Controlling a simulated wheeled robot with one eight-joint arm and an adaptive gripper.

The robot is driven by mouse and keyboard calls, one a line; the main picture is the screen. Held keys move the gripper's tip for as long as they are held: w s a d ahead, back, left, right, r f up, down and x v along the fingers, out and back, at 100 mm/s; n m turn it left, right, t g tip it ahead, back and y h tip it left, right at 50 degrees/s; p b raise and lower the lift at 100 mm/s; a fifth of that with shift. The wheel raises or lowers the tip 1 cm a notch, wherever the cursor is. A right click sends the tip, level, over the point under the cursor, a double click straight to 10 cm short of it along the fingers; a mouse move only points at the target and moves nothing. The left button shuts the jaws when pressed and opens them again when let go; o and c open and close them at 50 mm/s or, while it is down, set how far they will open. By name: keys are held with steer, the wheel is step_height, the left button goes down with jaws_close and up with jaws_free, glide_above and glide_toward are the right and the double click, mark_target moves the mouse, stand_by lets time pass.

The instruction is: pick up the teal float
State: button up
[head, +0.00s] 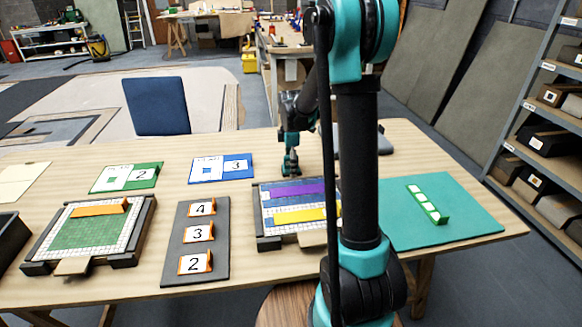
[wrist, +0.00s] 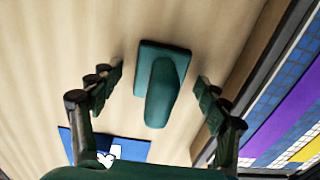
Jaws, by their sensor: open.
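The teal float (wrist: 160,88) shows in the wrist view as a rectangular plate with a long rounded handle on top, lying on the wooden table. My gripper (wrist: 159,78) is open, with one finger on each side of the float and visible gaps between. In the head view my gripper (head: 290,165) points down near the table's back edge, behind the panel with the purple and yellow strips. There the float is hard to tell apart from the teal fingers.
The strip panel (head: 262,240) stands close by, its raised dark edge right of my gripper in the wrist view. A blue card (head: 222,168) lies left.

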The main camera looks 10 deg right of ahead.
steer(key=shift+c, duration=0.3)
steer(key=c, duration=1.4)
steer(key=shift+r, duration=0.15)
step_height(320, 180, up, 20)
steer(key=shift+f, duration=0.1)
steer(key=o, duration=0.7)
steer(key=c, duration=0.4)
